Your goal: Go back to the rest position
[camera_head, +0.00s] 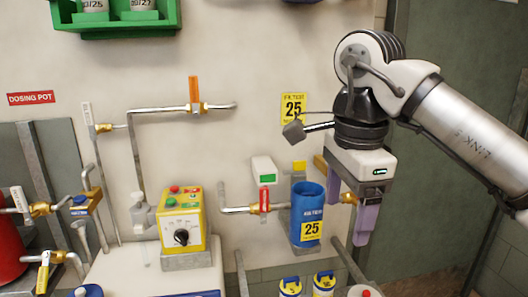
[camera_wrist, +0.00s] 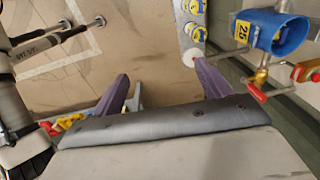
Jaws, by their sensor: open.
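My gripper (camera_head: 350,205) hangs at the right in the head view, pointing down, with two purple fingers. The fingers stand apart with nothing between them. In the wrist view the gripper (camera_wrist: 163,92) shows its two purple fingers spread over open floor. A blue cylinder (camera_head: 308,205) with a yellow "25" label is on the wall just left of the fingers, apart from them. The cylinder also shows at the upper right of the wrist view (camera_wrist: 285,35).
A yellow control box (camera_head: 181,220) with a black dial stands left of centre. A red-handled valve (camera_head: 264,201) is on the pipe beside the cylinder. Yellow-and-blue containers (camera_head: 323,284) stand at the bottom. A green bin (camera_head: 118,18) hangs upper left. A dark door (camera_head: 440,190) is behind my arm.

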